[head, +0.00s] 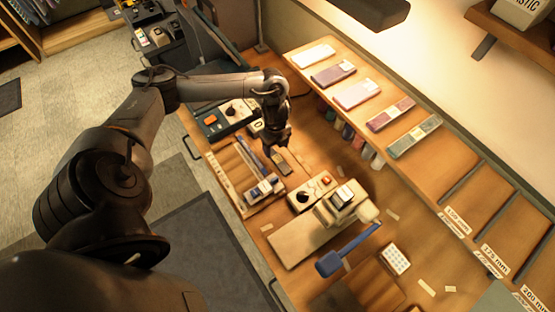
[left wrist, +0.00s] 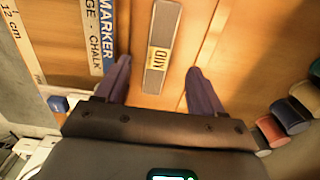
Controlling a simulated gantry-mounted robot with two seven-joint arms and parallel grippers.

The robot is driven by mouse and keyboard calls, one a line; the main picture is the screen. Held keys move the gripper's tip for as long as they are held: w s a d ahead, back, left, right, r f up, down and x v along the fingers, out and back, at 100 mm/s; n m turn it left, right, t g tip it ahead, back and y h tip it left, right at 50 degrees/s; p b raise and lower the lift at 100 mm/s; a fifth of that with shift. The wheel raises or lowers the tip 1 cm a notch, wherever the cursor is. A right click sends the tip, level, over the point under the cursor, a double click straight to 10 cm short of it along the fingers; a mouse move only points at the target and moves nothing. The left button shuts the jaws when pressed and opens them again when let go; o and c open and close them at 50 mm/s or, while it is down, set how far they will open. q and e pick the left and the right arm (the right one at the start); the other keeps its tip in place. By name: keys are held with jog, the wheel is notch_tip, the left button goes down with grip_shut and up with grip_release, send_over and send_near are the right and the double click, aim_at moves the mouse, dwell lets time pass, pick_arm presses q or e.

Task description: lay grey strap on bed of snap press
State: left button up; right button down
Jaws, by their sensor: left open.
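A grey strap (left wrist: 163,40) with a yellow label lies on the wooden bench in the left wrist view. Its near end sits between the fingers of my left gripper (left wrist: 158,70), with space on both sides. In the head view the strap (head: 281,163) shows as a short grey piece just below my left gripper (head: 276,146). The gripper is open and empty. The snap press (head: 338,204) stands at the middle right of the bench, with a pale bed (head: 300,240) and a blue lever (head: 347,250). The bed looks bare. My right gripper is out of view.
A wooden tray (head: 228,176) with a blue tool stands left of the press. A control box (head: 312,190) sits between them. A shelf (head: 320,82) with several flat packs runs along the back. Several coloured rolls (head: 347,131) hang under it. A white grid pad (head: 395,259) lies right.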

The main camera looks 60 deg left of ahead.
aim_at(276, 156)
pick_arm(q)
jog(key=shift+f+p, duration=0.45)
jog(key=shift+f, duration=2.35)
jog(key=shift+s, duration=0.1)
jog(key=c, duration=1.2)
jog(key=shift+c, duration=0.2)
jog(key=shift+r, duration=0.1)
